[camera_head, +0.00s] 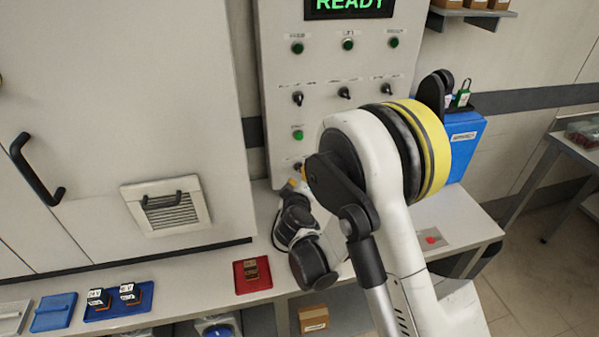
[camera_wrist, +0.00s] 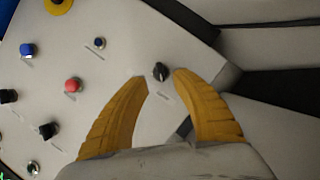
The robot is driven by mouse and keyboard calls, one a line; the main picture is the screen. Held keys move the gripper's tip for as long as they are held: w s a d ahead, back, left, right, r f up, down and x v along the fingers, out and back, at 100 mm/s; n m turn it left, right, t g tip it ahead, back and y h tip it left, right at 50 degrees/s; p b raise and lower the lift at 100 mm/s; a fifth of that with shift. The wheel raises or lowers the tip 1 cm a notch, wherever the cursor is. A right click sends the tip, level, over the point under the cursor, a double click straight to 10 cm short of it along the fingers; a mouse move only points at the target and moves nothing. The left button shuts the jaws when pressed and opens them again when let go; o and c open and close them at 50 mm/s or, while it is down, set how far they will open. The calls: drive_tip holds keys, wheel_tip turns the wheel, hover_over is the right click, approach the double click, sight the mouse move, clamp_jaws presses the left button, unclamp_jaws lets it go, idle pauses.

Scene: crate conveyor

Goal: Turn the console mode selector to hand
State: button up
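In the wrist view my gripper (camera_wrist: 160,79) is open, with its two yellow curved fingers spread. A small black knob (camera_wrist: 160,71) on a pale panel (camera_wrist: 112,65) shows between the fingertips, with a gap to each. The label beside it is too small to read, so I cannot tell which mode it points to. In the head view my gripper (camera_head: 296,184) is low in front of the grey console (camera_head: 325,120), mostly hidden by my arm. A dark knob (camera_head: 298,166) shows just above it. Several black selectors (camera_head: 344,92) sit higher up.
The wrist view shows a red button (camera_wrist: 73,86), a blue button (camera_wrist: 27,49) and a yellow-ringed control (camera_wrist: 58,5). In the head view a red tray (camera_head: 240,285) lies on the bench, a blue box (camera_head: 466,145) stands right of my arm, and a green READY display (camera_head: 349,6) is lit.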

sight(300, 171)
drive_tip(key=shift+b+x, duration=0.55)
drive_tip(key=shift+x, duration=1.8)
clamp_jaws()
